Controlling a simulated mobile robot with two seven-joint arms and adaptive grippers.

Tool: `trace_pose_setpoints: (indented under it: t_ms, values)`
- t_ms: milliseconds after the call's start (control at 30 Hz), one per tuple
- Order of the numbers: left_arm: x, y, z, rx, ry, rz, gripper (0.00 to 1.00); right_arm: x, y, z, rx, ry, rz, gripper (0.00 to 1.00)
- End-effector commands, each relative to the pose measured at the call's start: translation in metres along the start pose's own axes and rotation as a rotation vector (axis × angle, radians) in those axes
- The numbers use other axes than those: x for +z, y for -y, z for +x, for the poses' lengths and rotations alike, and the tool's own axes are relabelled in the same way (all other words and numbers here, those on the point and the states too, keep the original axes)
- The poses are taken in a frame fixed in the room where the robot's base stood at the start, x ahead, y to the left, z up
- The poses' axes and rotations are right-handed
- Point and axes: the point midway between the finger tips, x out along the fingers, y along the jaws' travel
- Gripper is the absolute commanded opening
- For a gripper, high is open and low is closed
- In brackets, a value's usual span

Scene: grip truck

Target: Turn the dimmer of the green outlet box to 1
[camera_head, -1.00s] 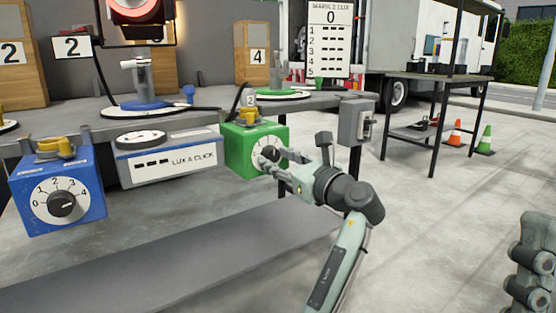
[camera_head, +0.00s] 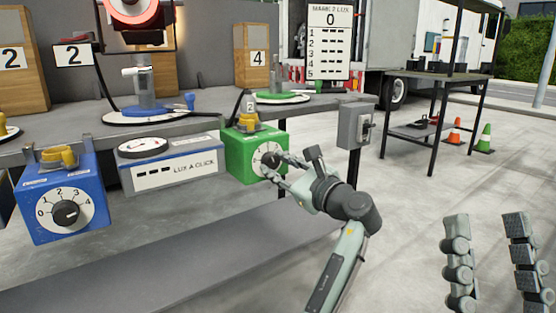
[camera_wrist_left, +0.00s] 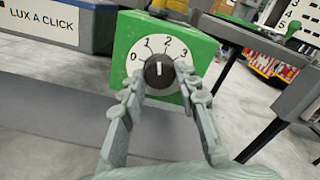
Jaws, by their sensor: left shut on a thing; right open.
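The green outlet box (camera_head: 240,163) hangs at the edge of the grey workbench, with a white dial and a black dimmer knob (camera_head: 270,160) on its front. In the left wrist view the knob (camera_wrist_left: 159,71) has its white mark pointing up, between 1 and 2 on the dial. My left gripper (camera_head: 273,164) is at the dial, its fingers on either side of the knob and shut on it; the fingertips also show in the left wrist view (camera_wrist_left: 160,80). My right gripper (camera_head: 487,228) is open and empty at the lower right, far from the box.
A blue dimmer box (camera_head: 60,200) and a grey-blue LUX A CLICK box (camera_head: 170,170) hang left of the green box. A grey switch box (camera_head: 355,125) is to its right. A board (camera_head: 331,40) shows 0 at its top. Open paved floor lies to the right.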

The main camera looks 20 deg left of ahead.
Motion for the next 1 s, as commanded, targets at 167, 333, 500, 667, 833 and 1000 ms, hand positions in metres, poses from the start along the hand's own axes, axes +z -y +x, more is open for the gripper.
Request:
trace_pose_setpoints:
  t_ms: [167, 333, 500, 667, 833, 1000]
  values:
    - [0.001, 0.001, 0.0, 0.0, 0.0, -0.137, 0.02, 0.013, 0.002, 0.002, -0.001, 0.092, 0.006, 0.47]
    - [0.001, 0.001, 0.0, 0.0, 0.0, -0.245, 0.02, 0.02, 0.003, 0.002, -0.001, 0.136, 0.008, 0.47]
    - [0.001, 0.001, 0.0, 0.0, 0.001, -0.319, 0.02, 0.023, 0.003, 0.001, -0.002, 0.158, 0.009, 0.47]
    - [0.0, 0.001, 0.0, 0.0, 0.001, -0.357, 0.02, 0.025, 0.003, 0.001, -0.002, 0.166, 0.01, 0.47]
    - [0.0, 0.001, 0.0, 0.0, 0.001, -0.371, 0.02, 0.025, 0.003, 0.001, -0.002, 0.169, 0.01, 0.47]
    - [0.0, 0.001, 0.0, 0.0, 0.001, -0.372, 0.02, 0.025, 0.003, 0.001, -0.002, 0.17, 0.009, 0.47]
